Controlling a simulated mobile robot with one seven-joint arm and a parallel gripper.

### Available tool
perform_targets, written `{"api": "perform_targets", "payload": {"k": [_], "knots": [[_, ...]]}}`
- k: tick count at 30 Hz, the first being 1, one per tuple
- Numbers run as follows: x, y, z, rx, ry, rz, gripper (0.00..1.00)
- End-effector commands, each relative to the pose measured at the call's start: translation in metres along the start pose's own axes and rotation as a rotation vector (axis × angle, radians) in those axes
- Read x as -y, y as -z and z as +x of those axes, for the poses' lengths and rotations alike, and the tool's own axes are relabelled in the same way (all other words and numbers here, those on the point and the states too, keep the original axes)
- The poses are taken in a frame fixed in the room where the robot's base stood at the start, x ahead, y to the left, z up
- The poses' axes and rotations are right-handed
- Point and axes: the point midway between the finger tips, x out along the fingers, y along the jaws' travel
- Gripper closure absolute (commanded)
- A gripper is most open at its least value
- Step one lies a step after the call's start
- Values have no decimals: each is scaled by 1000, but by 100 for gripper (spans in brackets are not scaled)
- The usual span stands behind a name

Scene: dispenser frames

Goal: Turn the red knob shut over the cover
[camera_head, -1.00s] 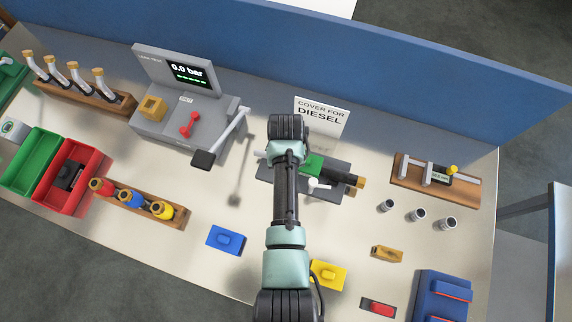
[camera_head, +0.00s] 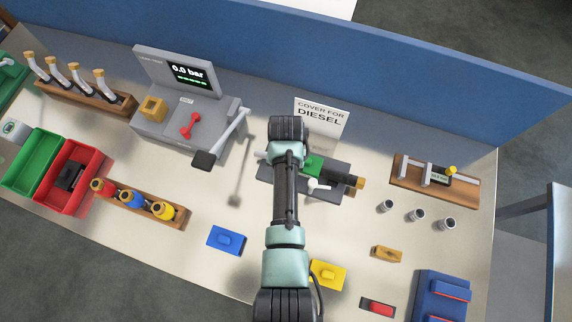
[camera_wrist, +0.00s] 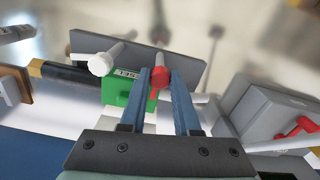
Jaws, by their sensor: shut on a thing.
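The red knob (camera_wrist: 160,78) shows in the wrist view between the two blue fingers of my gripper (camera_wrist: 159,73), which is shut on it. In the head view my arm hides the red knob and my gripper; the green cover (camera_head: 313,166) and part of the grey block (camera_head: 333,199) show right of the arm. How far the knob is turned is hard to tell.
A white knob (camera_wrist: 101,64) stands on the same block, left of the red one. The grey pressure unit (camera_head: 165,125), with a red handle (camera_head: 190,124) and a long lever (camera_head: 232,128), stands to the left. A blue wall (camera_head: 330,62) runs behind the table.

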Motion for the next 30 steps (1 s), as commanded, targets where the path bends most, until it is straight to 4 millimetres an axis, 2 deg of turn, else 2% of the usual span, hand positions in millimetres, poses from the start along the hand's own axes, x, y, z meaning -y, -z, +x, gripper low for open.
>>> {"api": "perform_targets", "payload": {"k": [1,5,6,14,19,23,30], "knots": [[0,1,-1,-3,1,2,64],[0,1,-1,-2,1,1,41],[0,1,-1,-2,0,1,40],[0,0,-1,-1,0,0,40],[0,1,-10,-3,1,0,40],[0,1,-29,-6,1,0,40],[0,2,-77,-8,1,0,40]]}}
